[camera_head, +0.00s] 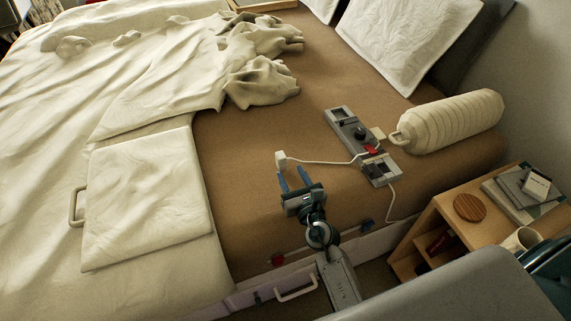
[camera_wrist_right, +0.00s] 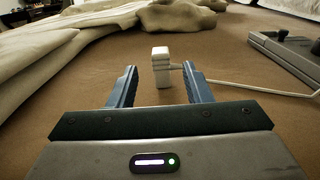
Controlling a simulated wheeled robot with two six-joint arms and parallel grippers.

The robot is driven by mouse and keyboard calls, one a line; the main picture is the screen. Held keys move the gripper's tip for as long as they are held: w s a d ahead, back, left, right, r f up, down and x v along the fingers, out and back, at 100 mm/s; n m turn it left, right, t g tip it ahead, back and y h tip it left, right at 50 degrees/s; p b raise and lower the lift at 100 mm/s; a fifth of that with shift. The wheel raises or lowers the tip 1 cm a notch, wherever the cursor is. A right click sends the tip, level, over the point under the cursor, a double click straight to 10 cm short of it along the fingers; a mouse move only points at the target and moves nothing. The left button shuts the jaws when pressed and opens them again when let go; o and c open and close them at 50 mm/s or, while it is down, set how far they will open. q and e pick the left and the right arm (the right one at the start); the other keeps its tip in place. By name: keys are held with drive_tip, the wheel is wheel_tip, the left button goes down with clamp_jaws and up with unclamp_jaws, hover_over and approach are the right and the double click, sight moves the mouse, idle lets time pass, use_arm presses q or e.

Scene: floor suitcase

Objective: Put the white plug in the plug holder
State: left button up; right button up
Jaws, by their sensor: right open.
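The white plug (camera_head: 281,160) stands on the brown bed sheet, just past the fingertips of my right gripper (camera_head: 292,176). In the right wrist view, the plug (camera_wrist_right: 161,68) shows between the two blue fingers of the open, empty gripper (camera_wrist_right: 159,76). I see no contact with it. A white cord (camera_head: 325,162) runs from the plug to a grey panel strip (camera_head: 347,127) with black and red parts, lying to the right. The strip's edge also shows in the wrist view (camera_wrist_right: 285,52). I cannot tell which part of it is the plug holder. My left gripper is not in view.
A cream ribbed cylinder (camera_head: 450,120) lies right of the strip. A closed cream case or folded cover (camera_head: 147,200) lies at left. Rumpled cloth (camera_head: 262,75) is behind. A wooden nightstand (camera_head: 434,213) stands at right. The sheet around the plug is clear.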

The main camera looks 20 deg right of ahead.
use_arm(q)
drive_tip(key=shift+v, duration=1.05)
use_arm(e)
drive_tip(key=shift+s, duration=1.4)
